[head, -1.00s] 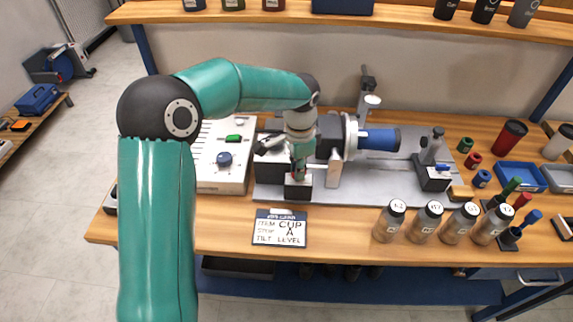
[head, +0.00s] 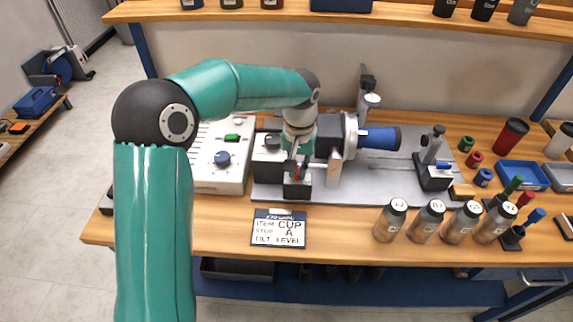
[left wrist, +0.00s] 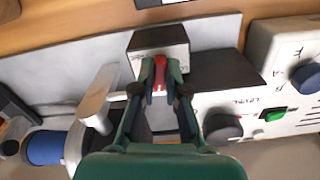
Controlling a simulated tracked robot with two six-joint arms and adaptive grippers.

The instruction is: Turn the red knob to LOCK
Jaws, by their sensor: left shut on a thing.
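The red knob (left wrist: 160,73) is a narrow red bar on top of a small dark block with a pale front (left wrist: 158,48). My left gripper (left wrist: 160,68) is shut on it, one green fingertip on each side. In the head view my left gripper (head: 298,168) reaches down from above onto the small block (head: 297,188), and only a little red shows between the fingers. No LOCK mark can be read, and the knob's setting cannot be told. My right gripper is in neither view.
A blue cylinder (head: 379,139) sits in the chuck right of the gripper. A white control box (head: 222,175) with a blue knob and green switch stands left. Several bottles (head: 427,221) stand at the front right. A sign (head: 279,228) lies in front.

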